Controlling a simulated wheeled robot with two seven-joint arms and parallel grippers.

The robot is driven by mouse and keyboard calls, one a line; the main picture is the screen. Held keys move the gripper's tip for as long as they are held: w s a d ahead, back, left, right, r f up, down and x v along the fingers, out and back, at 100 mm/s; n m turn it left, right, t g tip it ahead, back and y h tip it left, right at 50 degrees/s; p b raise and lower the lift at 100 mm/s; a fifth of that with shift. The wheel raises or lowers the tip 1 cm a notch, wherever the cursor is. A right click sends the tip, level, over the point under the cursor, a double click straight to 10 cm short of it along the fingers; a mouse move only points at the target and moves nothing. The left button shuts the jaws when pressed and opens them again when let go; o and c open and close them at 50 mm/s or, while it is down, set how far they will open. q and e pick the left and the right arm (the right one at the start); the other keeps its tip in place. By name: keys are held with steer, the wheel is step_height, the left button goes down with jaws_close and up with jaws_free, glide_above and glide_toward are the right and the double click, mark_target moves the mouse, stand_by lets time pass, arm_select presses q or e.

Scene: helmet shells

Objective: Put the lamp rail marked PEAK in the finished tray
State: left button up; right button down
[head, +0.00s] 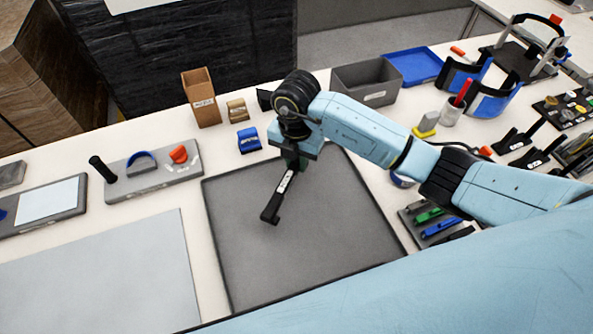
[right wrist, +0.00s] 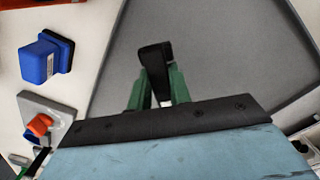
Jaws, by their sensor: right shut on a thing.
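A black lamp rail (head: 271,207) with a white label is held in my right gripper (head: 291,165); the label's lettering is too small to read. The rail hangs tilted over a large dark grey mat or shallow tray (head: 330,240), and I cannot tell whether it touches it. In the right wrist view the green fingers (right wrist: 160,92) are shut on the rail's black end (right wrist: 154,58). A blue tray (head: 412,66) lies at the back right; no marking shows which tray is the finished one. My left gripper is not in view.
A grey bin (head: 366,83), a brown box (head: 201,98) and a blue block (head: 248,139) stand behind the mat. More black labelled rails (head: 520,140) lie at the right. A grey rack of coloured pieces (head: 436,226) sits under my arm. Much of the mat is clear.

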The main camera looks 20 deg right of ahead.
mark_target(297, 179)
steer(key=shift+f, duration=1.65)
steer(key=shift+f, duration=0.2)
steer(key=c, duration=1.3)
jaws_free()
steer(key=shift+r, duration=0.15)
step_height(297, 179, up, 12)
steer(key=shift+r+p, duration=0.1)
steer(key=shift+p, duration=0.25)
